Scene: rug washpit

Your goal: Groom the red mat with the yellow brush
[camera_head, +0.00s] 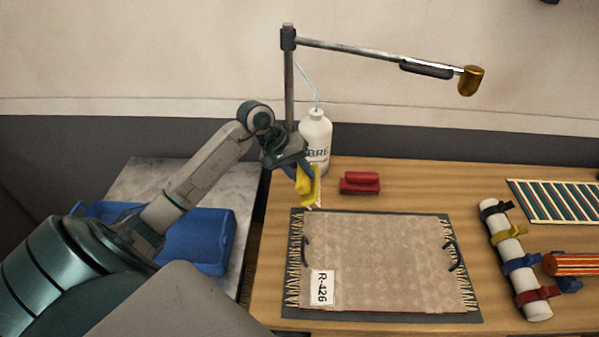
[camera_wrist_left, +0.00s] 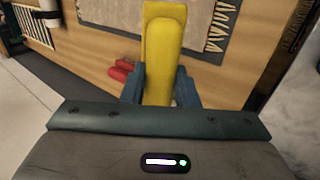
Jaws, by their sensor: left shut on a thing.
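The mat (camera_head: 385,262) lies flat on a dark board (camera_head: 395,318) on the wooden table. Its top looks dusty beige-brown, with a thin red line at the near edge, pale fringes at both sides and a tag reading R-426 (camera_head: 322,287). My left gripper (camera_head: 301,172) is shut on the yellow brush (camera_head: 316,190) and holds it near the mat's far left corner. I cannot tell whether the brush touches anything below it. In the left wrist view the yellow brush (camera_wrist_left: 163,45) sits between the blue fingers of the left gripper (camera_wrist_left: 160,88). My right gripper is out of view.
A red brush (camera_head: 360,183) lies behind the mat. A white bottle (camera_head: 316,138) and a post with a swing arm (camera_head: 375,54) stand close behind my gripper. A blue bin (camera_head: 212,242) is left, a strapped white roll (camera_head: 512,255) and striped rug (camera_head: 560,203) right.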

